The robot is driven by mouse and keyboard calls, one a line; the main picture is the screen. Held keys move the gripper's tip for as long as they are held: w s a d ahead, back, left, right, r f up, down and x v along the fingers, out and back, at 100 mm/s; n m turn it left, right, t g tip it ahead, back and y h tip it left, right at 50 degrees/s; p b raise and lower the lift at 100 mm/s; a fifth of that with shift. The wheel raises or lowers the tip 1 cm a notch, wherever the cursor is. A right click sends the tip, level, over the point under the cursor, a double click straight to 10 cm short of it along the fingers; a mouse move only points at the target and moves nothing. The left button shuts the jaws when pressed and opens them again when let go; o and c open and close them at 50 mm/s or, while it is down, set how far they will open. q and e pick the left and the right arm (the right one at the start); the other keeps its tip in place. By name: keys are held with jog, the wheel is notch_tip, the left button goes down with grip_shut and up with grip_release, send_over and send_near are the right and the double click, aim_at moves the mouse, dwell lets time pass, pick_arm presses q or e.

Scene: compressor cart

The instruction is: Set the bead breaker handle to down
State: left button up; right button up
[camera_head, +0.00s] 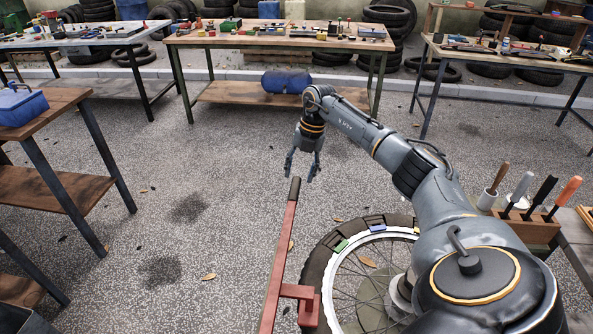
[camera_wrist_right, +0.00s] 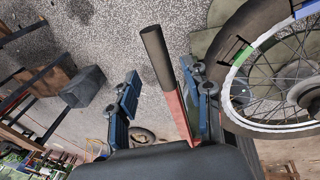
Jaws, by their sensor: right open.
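The bead breaker handle is a long red bar (camera_head: 281,256) with a black grip (camera_head: 295,189) at its upper end. It stands up at a slant, grip end high, left of the wheel. My right gripper (camera_head: 303,171) is open and empty, just above and beyond the grip in the head view. In the right wrist view, the black grip (camera_wrist_right: 156,55) and red bar (camera_wrist_right: 177,113) appear between the spread fingers (camera_wrist_right: 160,72), closer to the right finger. I see no contact. My left gripper is not in view.
A spoked wheel with a tyre (camera_head: 319,268) lies right of the handle, under my right arm. A wooden block with several tools (camera_head: 527,229) stands at the right. Workbenches (camera_head: 283,42) line the back. The floor left of the handle is clear.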

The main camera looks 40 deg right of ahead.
jog(key=v, duration=0.5)
jog(key=shift+r, duration=0.15)
dwell(0.3)
